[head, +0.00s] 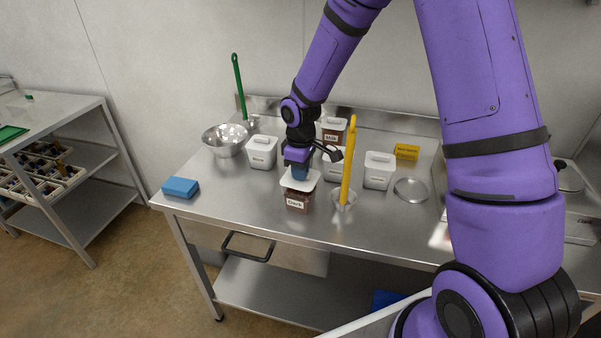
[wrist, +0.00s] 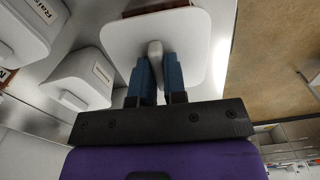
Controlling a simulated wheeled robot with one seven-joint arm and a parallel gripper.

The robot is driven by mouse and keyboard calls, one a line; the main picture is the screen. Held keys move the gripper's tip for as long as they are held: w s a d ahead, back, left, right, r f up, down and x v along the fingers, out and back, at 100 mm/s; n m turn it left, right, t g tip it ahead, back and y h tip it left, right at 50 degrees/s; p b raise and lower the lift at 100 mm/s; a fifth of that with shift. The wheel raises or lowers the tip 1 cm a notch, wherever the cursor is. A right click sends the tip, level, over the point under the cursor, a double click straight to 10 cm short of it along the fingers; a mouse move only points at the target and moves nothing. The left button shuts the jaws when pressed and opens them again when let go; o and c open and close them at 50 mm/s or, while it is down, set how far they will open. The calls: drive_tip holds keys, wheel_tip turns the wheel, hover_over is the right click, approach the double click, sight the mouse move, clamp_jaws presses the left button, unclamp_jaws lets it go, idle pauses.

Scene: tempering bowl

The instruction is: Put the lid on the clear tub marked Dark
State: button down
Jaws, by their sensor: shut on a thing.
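The clear tub marked Dark (head: 297,201) stands near the front edge of the steel table, with dark brown contents showing through its wall. A white square lid (head: 312,179) is at the top of the tub. In the wrist view the lid (wrist: 186,40) is large, and its small grey handle sits between my two blue fingers. My gripper (head: 297,172) is above the tub, shut on the lid's handle (wrist: 155,50). A brown bit of the tub shows past the lid's far edge. I cannot tell whether the lid is fully seated on the rim.
A metal bowl (head: 226,139), a white tub (head: 262,152), another white tub (head: 379,171) and the tub marked Milk (head: 333,130) stand behind. A yellow-handled tool (head: 348,160) stands upright in a small container close right. A blue block (head: 180,187) lies front left.

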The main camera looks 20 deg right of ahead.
drive_tip(key=shift+f, duration=0.35)
drive_tip(key=shift+f, duration=0.15)
drive_tip(key=shift+f, duration=0.35)
drive_tip(key=c, duration=1.2)
unclamp_jaws()
wheel_tip(320, 180, up, 13)
drive_tip(key=s+d+r+m+t, duration=0.1)
drive_tip(key=s+d+r+m, duration=0.1)
drive_tip(key=s+r, duration=0.5)
drive_tip(key=s+d+r+m+t, duration=0.2)
drive_tip(key=s+r+m, duration=0.1)
drive_tip(key=s+r, duration=0.4)
drive_tip(key=shift+s+d+r+m+t, duration=0.45)
drive_tip(key=shift+s+r+m, duration=0.35)
drive_tip(key=shift+s, duration=1.75)
drive_tip(key=shift+s+d+r+m+t, duration=0.4)
drive_tip(key=shift+s+r+m, duration=0.45)
drive_tip(key=shift+s, duration=1.75)
drive_tip(key=shift+s+d+r+m+t, duration=0.25)
drive_tip(key=shift+s+d+r+m, duration=0.55)
drive_tip(key=shift+s, duration=1.75)
